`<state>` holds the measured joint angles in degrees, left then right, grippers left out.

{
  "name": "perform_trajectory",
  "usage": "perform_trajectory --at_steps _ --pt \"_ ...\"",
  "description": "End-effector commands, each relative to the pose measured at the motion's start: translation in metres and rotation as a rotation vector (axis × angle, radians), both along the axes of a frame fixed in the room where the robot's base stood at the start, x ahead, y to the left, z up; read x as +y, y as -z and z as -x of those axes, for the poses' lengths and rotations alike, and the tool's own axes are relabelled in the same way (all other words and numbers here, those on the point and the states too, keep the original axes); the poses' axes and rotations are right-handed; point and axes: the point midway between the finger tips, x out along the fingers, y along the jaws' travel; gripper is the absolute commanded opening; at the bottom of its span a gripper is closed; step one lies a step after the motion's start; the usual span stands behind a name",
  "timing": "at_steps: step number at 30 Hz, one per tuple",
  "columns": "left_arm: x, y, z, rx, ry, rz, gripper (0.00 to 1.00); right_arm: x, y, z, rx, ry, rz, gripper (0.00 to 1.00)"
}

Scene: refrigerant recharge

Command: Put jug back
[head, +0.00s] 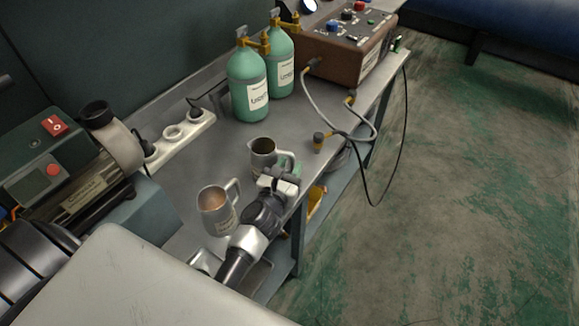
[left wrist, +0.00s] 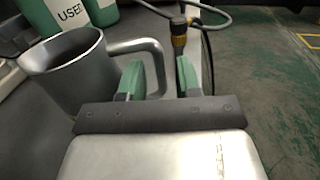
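Two metal jugs stand upright on the grey workbench. The farther jug (head: 262,157) looks empty inside, and it fills the left of the left wrist view (left wrist: 68,85). The nearer jug (head: 217,212) has brownish contents and a label. My left gripper (head: 289,168) is at the handle side of the farther jug. In the left wrist view its green fingers (left wrist: 159,77) are apart, and the upright part of the jug handle (left wrist: 155,62) shows in the gap between them. I cannot tell whether a finger touches the handle. My right gripper is not in view.
Two green gas bottles (head: 248,85) and a brown control box (head: 345,45) stand at the back of the bench (head: 215,150). A brass-ended hose (head: 318,142) lies near the front edge. A power strip (head: 180,138) and a pump machine (head: 85,175) are at left.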

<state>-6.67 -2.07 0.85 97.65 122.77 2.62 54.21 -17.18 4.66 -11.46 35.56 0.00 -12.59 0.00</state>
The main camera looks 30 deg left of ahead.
Motion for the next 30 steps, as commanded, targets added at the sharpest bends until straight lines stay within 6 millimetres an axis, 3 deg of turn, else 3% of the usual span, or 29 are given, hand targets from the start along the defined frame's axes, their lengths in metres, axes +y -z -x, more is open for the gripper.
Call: perform_trajectory --at_steps 11,16,24,30 --pt "0.0 -0.005 0.0 0.0 0.0 0.0 0.37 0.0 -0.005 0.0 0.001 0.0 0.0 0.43" --pt "-0.002 -0.001 0.025 0.003 0.0 0.001 0.37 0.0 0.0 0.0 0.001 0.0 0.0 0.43" --pt "-0.005 -0.001 0.082 0.003 0.0 0.001 0.37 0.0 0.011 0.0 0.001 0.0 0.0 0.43" --pt "-0.006 -0.002 0.11 0.002 -0.001 0.001 0.37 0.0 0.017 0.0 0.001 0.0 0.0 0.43"
